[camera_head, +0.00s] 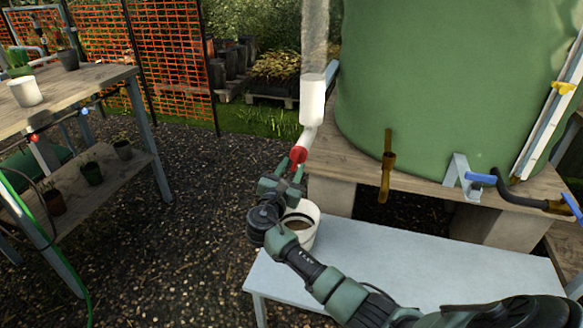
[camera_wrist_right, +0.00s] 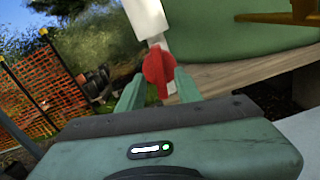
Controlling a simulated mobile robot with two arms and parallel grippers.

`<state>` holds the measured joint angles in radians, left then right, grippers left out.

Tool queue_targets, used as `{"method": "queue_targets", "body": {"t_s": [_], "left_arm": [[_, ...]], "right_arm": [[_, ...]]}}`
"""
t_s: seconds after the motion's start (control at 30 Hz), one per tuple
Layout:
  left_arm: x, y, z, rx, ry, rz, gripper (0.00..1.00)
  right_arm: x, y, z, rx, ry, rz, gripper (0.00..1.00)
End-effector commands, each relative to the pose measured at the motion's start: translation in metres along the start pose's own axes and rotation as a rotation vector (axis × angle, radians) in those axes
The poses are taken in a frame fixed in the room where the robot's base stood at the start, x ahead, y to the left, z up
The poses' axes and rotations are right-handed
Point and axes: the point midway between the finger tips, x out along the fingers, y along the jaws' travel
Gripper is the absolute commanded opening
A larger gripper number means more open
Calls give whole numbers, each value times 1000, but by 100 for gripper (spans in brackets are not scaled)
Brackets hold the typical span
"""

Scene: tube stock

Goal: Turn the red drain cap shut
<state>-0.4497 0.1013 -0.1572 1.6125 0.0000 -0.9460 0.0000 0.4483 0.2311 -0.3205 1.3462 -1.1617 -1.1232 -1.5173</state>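The red drain cap (camera_head: 298,155) sits at the lower end of a white pipe (camera_head: 311,102) beside the green tank. In the right wrist view the red cap (camera_wrist_right: 159,70) shows straight ahead, with a flat grip on its face. My right gripper (camera_head: 292,170) is just below the cap, pointing up at it. In the right wrist view its two fingers (camera_wrist_right: 157,90) stand apart, one to each side of the cap's lower part. A gap shows between fingers and cap; I cannot tell how deep the cap lies between them. My left gripper is not in view.
The large green tank (camera_head: 450,95) rests on a wooden platform (camera_head: 345,166). A potting table (camera_head: 70,92) stands left.

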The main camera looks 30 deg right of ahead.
Motion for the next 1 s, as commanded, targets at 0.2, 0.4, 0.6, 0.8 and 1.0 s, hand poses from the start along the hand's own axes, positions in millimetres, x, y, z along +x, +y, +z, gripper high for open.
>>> {"method": "queue_targets", "body": {"t_s": [0.2,0.4,0.6,0.8,1.0], "left_arm": [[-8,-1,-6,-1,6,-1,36],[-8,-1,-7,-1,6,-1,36],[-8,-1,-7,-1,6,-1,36],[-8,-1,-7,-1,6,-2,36],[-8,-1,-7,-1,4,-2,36]], "right_arm": [[16,0,-1,2,1,1,35],[17,0,-1,2,2,1,35],[17,0,-1,2,2,1,0],[17,0,-1,5,3,1,0],[17,0,-2,45,3,1,0]]}}
